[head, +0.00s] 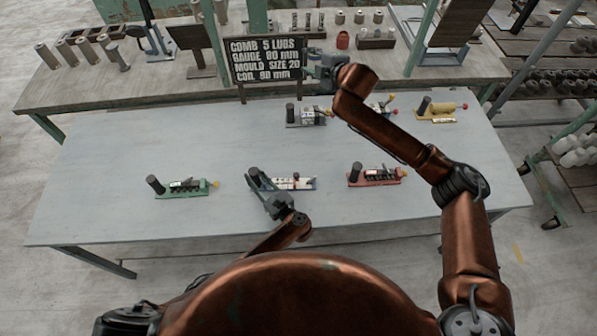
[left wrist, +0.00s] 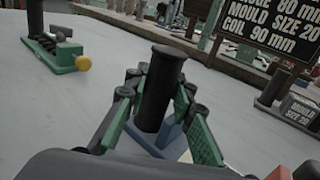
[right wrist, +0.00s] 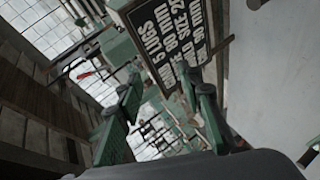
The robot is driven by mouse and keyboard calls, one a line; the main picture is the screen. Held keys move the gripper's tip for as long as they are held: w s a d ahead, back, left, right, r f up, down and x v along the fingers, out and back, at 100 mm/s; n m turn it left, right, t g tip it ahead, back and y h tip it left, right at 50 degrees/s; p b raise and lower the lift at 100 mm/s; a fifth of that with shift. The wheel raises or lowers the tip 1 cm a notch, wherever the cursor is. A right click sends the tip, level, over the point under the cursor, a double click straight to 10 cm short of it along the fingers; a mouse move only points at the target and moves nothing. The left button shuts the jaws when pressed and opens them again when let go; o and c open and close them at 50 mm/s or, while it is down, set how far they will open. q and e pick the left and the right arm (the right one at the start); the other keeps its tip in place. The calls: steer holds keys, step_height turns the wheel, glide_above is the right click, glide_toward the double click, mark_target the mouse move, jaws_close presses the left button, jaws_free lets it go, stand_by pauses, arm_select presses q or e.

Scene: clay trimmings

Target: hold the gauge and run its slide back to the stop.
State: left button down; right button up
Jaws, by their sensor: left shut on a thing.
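Gauges with upright black handles stand on the grey table. My left gripper (head: 264,184) is shut on the black handle (left wrist: 160,90) of the blue gauge (head: 304,184) at the front middle. The left wrist view shows its green fingers on both sides of that handle, with part of the blue base below. The gauge's pale top has small parts on it; the slide's position is too small to tell. My right gripper (head: 318,68) is raised beside the lettered sign (head: 263,60). In the right wrist view its fingers (right wrist: 165,105) are apart with nothing between them.
A green gauge (head: 190,190) stands left of the blue one, a red gauge (head: 378,178) right. Behind are a grey gauge (head: 306,117), a yellow gauge (head: 440,110) and one partly hidden by my right arm. A cluttered bench (head: 170,92) lies beyond. The table's front left is clear.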

steer(key=s+d+f+m+g+h, duration=0.15)
steer(key=s+f+g, duration=0.25)
steer(key=f, duration=0.5)
steer(key=n+g+h, duration=0.2)
steer(key=g, duration=0.7)
glide_toward(296, 174)
steer(key=shift+y, duration=0.35)
steer(key=x, duration=0.7)
steer(key=shift+s+d+f, duration=0.15)
steer(key=shift+d+f, duration=0.2)
steer(key=shift+a+f, duration=0.2)
steer(key=shift+f, duration=0.3)
steer(key=shift+c, duration=0.4)
jaws_close()
